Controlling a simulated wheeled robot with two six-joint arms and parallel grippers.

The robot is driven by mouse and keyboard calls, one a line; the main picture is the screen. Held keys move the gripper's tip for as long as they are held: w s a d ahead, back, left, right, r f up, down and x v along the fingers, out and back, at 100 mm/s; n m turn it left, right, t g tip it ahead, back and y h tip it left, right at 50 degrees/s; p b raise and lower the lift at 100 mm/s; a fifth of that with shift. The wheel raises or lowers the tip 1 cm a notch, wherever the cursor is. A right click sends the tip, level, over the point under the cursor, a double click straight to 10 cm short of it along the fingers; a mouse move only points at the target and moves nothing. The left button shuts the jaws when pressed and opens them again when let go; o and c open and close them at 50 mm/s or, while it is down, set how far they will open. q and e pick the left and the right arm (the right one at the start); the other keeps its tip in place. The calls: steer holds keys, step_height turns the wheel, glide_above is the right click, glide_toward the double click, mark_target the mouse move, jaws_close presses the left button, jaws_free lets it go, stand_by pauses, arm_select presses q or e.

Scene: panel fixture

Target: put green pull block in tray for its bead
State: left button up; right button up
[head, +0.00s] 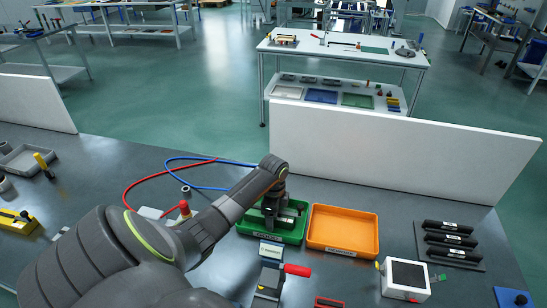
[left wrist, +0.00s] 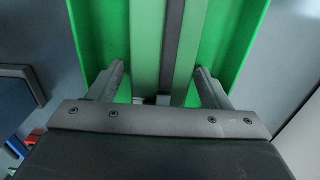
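My left gripper (head: 272,218) reaches down into a green tray (head: 293,234) in the head view. In the left wrist view its two fingers (left wrist: 160,82) stand apart. A long green shape with a dark grey stripe (left wrist: 172,45) lies between and beyond them, with gaps to both fingers. It may be the green pull block, but I cannot tell for sure. Bright green tray sides (left wrist: 230,35) flank it. In the head view my gripper hides most of the tray's contents. I cannot make out a bead. My right gripper is not in view.
An orange tray (head: 343,249) stands empty to the right of the green one. Further right are black handles (head: 450,240) and a white box with a dark screen (head: 407,274). A red-handled clamp (head: 296,270) stands in front. A low white panel (head: 400,145) closes the back.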

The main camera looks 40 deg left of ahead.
arm_select(q)
step_height(320, 180, up, 12)
steer(key=b, duration=0.1)
steer(key=shift+r, duration=0.15)
stand_by(0.5)
stand_by(0.5)
